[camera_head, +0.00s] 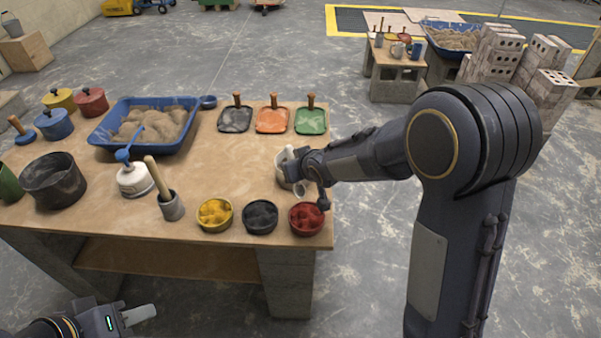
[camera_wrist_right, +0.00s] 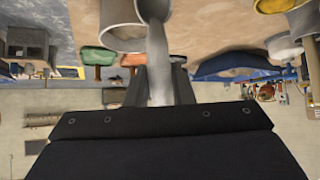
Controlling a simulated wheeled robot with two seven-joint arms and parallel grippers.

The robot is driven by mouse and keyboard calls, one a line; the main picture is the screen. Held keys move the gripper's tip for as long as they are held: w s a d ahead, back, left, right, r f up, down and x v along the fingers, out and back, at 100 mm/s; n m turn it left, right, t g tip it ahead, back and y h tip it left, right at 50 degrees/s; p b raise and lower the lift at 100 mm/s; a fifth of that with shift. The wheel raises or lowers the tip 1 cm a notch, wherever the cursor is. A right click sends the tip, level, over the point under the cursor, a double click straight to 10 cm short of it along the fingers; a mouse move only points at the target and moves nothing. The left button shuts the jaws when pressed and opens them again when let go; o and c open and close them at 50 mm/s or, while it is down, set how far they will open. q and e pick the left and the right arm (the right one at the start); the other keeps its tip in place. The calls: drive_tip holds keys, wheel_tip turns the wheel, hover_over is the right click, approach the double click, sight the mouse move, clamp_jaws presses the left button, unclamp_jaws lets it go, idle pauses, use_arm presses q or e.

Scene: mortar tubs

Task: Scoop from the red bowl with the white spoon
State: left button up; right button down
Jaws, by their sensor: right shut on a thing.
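The red bowl (camera_head: 306,218), filled with red material, stands at the table's front right corner. My right gripper (camera_head: 297,166) is behind it, above the table's right edge. In the right wrist view my right gripper (camera_wrist_right: 158,92) is shut on the pale handle of the white spoon (camera_wrist_right: 157,55). The spoon's wider end overlaps a grey-white cup (camera_wrist_right: 120,28); I cannot tell whether it is inside or in front. The cup (camera_head: 281,172) is partly hidden by my gripper in the head view. My left gripper (camera_head: 128,316) is low at the bottom left, away from the table; its finger gap is unclear.
Black (camera_head: 260,216) and yellow (camera_head: 214,214) bowls stand left of the red bowl. A grey pot with a wooden handle (camera_head: 171,205) is farther left. Green (camera_head: 310,121), orange and dark boards lie behind. A blue sand tub (camera_head: 107,135) stands at the back left.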

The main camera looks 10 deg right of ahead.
sight(299, 192)
drive_tip(key=shift+s+f+b, duration=0.15)
drive_tip(key=shift+f+b, duration=1.55)
drive_tip(key=shift+f, duration=1)
drive_tip(key=shift+f+p, duration=0.15)
drive_tip(key=shift+p, duration=0.55)
drive_tip(key=shift+f+g+p, duration=0.5)
drive_tip(key=shift+f+p, duration=0.05)
drive_tip(key=s+p, duration=0.2)
drive_tip(key=s+d+g+p, duration=0.1)
drive_tip(key=p, duration=0.1)
drive_tip(key=shift+s+f, duration=0.3)
drive_tip(key=shift+s, duration=0.1)
drive_tip(key=g+p, duration=0.1)
drive_tip(key=p, duration=0.2)
drive_tip(key=w+g+h+p, duration=0.1)
drive_tip(key=g+p, duration=0.1)
drive_tip(key=p, duration=0.2)
drive_tip(key=shift+a+g, duration=0.2)
drive_tip(key=shift+g, duration=0.1)
drive_tip(key=shift+w+f, duration=0.15)
drive_tip(key=g, duration=0.1)
drive_tip(key=g+h, duration=0.1)
drive_tip(key=g, duration=0.1)
drive_tip(key=shift+w+a+f, duration=0.1)
drive_tip(key=shift+w, duration=0.25)
drive_tip(key=shift+r+g, duration=0.25)
drive_tip(key=shift+g, duration=0.05)
drive_tip(key=shift+r+g, duration=0.4)
drive_tip(key=shift+r, duration=1.55)
